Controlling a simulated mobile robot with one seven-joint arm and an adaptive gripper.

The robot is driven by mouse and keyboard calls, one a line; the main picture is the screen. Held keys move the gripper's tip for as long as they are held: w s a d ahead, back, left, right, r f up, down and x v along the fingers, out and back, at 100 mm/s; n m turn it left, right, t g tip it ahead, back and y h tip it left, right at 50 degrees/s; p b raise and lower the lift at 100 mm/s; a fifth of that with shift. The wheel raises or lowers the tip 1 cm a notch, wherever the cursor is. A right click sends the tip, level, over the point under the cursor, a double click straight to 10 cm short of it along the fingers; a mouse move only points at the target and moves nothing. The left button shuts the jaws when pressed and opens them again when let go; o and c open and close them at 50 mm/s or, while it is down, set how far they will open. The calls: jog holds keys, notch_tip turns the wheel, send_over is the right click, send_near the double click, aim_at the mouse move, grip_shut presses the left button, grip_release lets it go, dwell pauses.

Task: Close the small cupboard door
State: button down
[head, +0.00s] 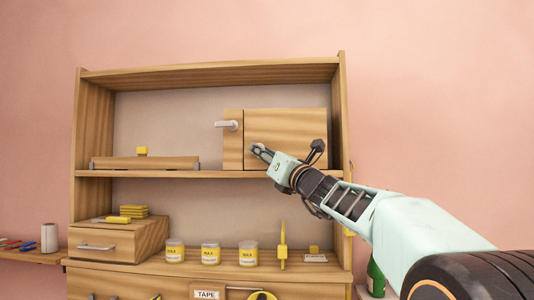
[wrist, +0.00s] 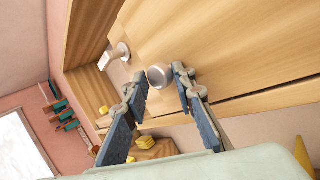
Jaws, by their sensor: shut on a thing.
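The small cupboard (head: 233,152) stands at the right of the upper shelf, and its plain wooden door (head: 290,130) faces me. In the head view the door looks nearly flush with the front; I cannot tell whether a gap remains. A round silver knob (wrist: 159,75) is on the wood, between my fingertips in the wrist view. My gripper (head: 260,150) is shut on this knob at the door's lower left; the wrist view shows a finger (wrist: 133,95) on each side. A white handle (head: 227,125) sits to the upper left, apart from my gripper.
A long wooden piece (head: 145,163) and a small yellow block (head: 142,151) are on the upper shelf to the left. Below are several labelled jars (head: 210,253), a yellow upright tool (head: 283,246) and a drawer box (head: 115,243). The upper shelf's middle is clear.

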jog(key=shift+a+r, duration=0.1)
jog(key=shift+a, duration=0.55)
jog(key=c, duration=1.9)
grip_release()
jog(key=shift+s+y, duration=0.1)
jog(key=shift+y, duration=0.2)
jog(key=shift+c, duration=0.2)
jog(key=shift+o, duration=0.6)
jog(key=shift+s+a+r, duration=0.1)
jog(key=shift+a, duration=0.1)
jog(key=shift+d, duration=0.1)
jog(key=v, duration=1.2)
jog(key=shift+d, duration=0.35)
